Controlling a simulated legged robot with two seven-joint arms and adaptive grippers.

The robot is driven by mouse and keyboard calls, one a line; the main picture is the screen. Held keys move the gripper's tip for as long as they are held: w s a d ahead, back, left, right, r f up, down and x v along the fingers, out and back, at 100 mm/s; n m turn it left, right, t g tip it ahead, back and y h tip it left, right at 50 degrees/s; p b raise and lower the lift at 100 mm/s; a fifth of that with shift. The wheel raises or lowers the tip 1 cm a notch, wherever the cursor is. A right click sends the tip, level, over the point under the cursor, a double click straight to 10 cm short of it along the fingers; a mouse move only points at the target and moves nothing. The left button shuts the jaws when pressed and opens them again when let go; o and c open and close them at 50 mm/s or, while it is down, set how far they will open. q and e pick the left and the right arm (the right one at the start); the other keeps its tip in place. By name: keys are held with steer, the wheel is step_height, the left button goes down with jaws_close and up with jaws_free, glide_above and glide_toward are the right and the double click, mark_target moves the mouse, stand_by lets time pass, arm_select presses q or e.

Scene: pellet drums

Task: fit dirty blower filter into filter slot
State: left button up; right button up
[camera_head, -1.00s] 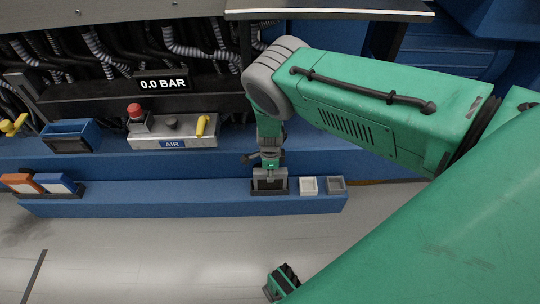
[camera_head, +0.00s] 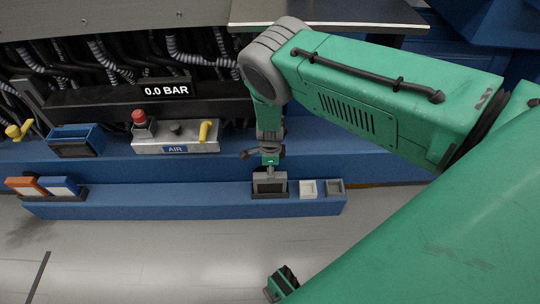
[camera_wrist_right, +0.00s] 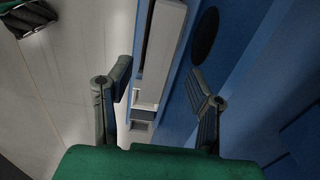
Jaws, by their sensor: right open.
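A grey, flat-topped block, which looks like the filter (camera_head: 270,186), stands upright in a dark holder (camera_head: 270,195) on the low blue ledge in the head view. My right gripper (camera_head: 269,168) points down right above it. In the right wrist view my right gripper (camera_wrist_right: 163,95) has its two fingers spread wide. A pale grey frame with a dark long opening (camera_wrist_right: 165,45) lies between and beyond them, with visible gaps. I cannot tell whether a finger touches it. I cannot make out which part is the filter slot.
White (camera_head: 308,189) and grey (camera_head: 334,188) small trays sit right of the holder. Orange (camera_head: 26,187) and blue (camera_head: 59,186) blocks stand at the ledge's left end. Behind are a blue bin (camera_head: 76,140) and an AIR panel (camera_head: 175,136) with a red button.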

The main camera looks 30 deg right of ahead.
steer(key=shift+s+r+p, duration=0.1)
steer(key=shift+r+p, duration=0.35)
steer(key=shift+r, duration=1.05)
steer(key=s+d+r+n+h, duration=0.2)
steer(key=s+d+n+h, duration=0.15)
steer(key=s+n, duration=0.95)
steer(key=s+a+r+n+y, duration=0.1)
steer(key=s+a+r+n, duration=0.2)
steer(key=s+n, duration=0.3)
steer(key=s+a+r+n+y, duration=0.2)
steer(key=s+a+r+n, duration=0.2)
steer(key=s, duration=0.7)
step_height(320, 180, up, 3)
steer(key=shift+f+n+t, duration=0.2)
steer(key=shift+n+t, duration=0.1)
steer(key=shift+n, duration=0.7)
steer(key=shift+y, duration=0.25)
step_height(320, 180, up, 15)
steer(key=p, duration=1.4)
steer(key=shift+f+p, duration=0.2)
steer(key=shift+p, duration=0.1)
